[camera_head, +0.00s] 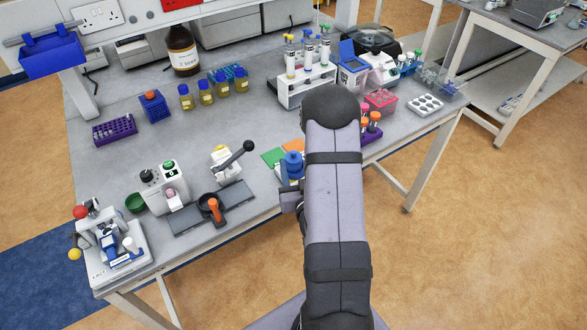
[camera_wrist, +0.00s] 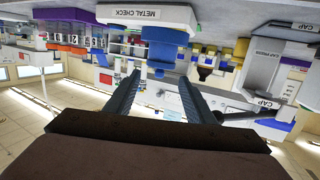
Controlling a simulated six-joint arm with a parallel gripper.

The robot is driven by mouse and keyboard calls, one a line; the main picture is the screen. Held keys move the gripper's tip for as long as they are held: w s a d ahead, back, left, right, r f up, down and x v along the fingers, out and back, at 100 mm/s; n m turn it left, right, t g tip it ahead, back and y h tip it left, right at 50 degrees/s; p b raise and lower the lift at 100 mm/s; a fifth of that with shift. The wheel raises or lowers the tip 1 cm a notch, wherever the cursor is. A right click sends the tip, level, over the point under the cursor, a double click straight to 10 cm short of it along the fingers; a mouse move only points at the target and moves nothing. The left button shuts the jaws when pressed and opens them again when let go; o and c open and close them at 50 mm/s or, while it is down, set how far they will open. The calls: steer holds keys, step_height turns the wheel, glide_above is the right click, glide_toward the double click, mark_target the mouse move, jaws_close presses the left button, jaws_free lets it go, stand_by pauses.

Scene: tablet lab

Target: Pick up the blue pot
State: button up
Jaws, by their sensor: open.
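The blue pot (camera_head: 292,160) stands on the worktable at its near edge, beside the green and orange cards, partly hidden by my arm. In the wrist view, which is upside down, the blue pot (camera_wrist: 164,38) shows at the white unit labelled METAL CHECK. My gripper (camera_wrist: 160,84) is open, with its two grey-blue fingers apart and pointing at the pot. The pot lies beyond the fingertips, lined up with the gap. I see nothing held between the fingers. In the head view my arm hides most of the gripper.
A purple rack (camera_head: 369,137) with orange-capped tubes stands just right of my arm. Left are a white device with a black lever (camera_head: 228,166), and a mortar with an orange-handled pestle (camera_head: 212,207). A white pipette stand (camera_head: 302,88) is behind. The table's middle is fairly clear.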

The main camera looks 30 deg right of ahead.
mark_target(294, 155)
steer(key=shift+w+d, duration=0.1)
steer(key=shift+w, duration=0.1)
steer(key=shift+w+d+f+b, duration=0.1)
steer(key=shift+w+d+b, duration=0.05)
steer(key=shift+w+b, duration=0.15)
steer(key=p+x, duration=0.1)
steer(key=x, duration=0.2)
steer(key=shift+w+d, duration=0.1)
steer(key=shift+w, duration=0.15)
steer(key=shift+w+d+f+p, duration=0.2)
steer(key=shift+w+p, duration=0.1)
steer(key=shift+w, duration=0.15)
steer(key=c, duration=0.9)
steer(key=shift+o, duration=0.2)
steer(key=shift+r, duration=0.2)
